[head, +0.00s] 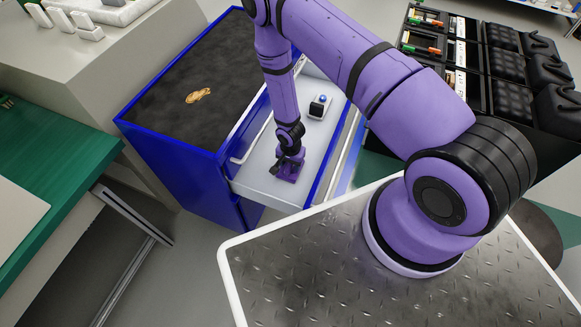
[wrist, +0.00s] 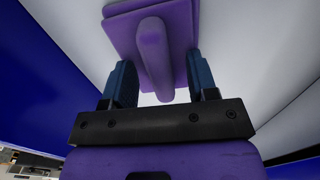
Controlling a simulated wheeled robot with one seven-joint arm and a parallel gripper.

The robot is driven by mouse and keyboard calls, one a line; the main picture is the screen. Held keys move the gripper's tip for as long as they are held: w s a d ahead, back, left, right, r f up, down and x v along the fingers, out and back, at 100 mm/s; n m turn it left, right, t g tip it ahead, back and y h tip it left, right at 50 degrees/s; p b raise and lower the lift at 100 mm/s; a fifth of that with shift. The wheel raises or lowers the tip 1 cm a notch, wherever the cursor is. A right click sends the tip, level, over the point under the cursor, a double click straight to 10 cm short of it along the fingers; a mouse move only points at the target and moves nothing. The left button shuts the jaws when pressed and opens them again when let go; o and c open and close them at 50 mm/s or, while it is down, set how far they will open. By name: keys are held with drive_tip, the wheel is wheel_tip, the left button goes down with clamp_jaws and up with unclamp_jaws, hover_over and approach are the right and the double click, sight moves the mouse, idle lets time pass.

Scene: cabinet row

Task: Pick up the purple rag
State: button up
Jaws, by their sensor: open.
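The purple rag (wrist: 153,45) lies in the open white drawer, folded flat with a raised ridge along its middle. In the wrist view my gripper (wrist: 161,65) is open, with one blue finger on each side of the ridge's near end. Gaps show between the fingers and the ridge. In the head view my gripper (head: 290,161) is low inside the front of the drawer (head: 258,184), and the rag (head: 287,178) is partly hidden by it.
The blue cabinet (head: 165,155) has a dark top with a small tan object (head: 198,95) on it. A small black-and-white item (head: 319,106) sits farther back in the drawer. A green-topped bench (head: 70,180) stands to the left. Black bins (head: 505,70) stand at the right.

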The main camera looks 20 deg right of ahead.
drive_tip(key=shift+f, duration=0.3)
drive_tip(key=shift+c, duration=0.2)
clamp_jaws()
drive_tip(key=shift+r, duration=0.15)
wheel_tip(320, 180, up, 10)
drive_tip(key=shift+f, duration=0.1)
idle(0.3)
